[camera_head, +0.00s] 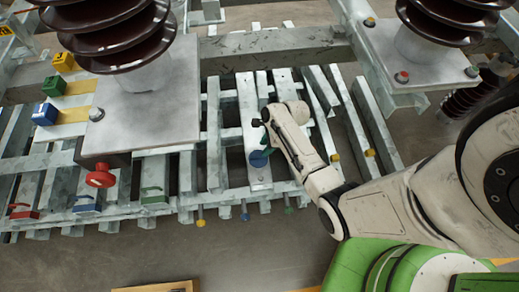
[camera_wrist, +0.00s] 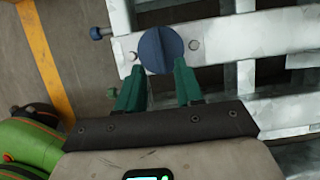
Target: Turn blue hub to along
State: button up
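The blue hub (camera_wrist: 160,50) is a round disc with a raised ridge across its face, on a pale metal bar between two bolt heads. In the wrist view the ridge runs nearly up and down the picture, across the bar's length. In the head view the hub (camera_head: 258,158) shows just below my gripper (camera_head: 264,136). My gripper (camera_wrist: 158,68) has its two green fingers apart, with their tips at the hub's lower edge. The right tip overlaps the hub's edge in the picture; I cannot tell whether it touches. Nothing shows between the fingers.
A red knob (camera_head: 100,176) hangs at the left below a brown ribbed insulator (camera_head: 110,35). Yellow (camera_head: 63,62) and blue (camera_head: 45,114) blocks stand on the frame at far left.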

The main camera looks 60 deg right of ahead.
aim_at(258, 157)
jog(key=b+x, duration=0.2)
jog(key=x, duration=0.4)
jog(key=shift+f, duration=0.25)
grip_shut()
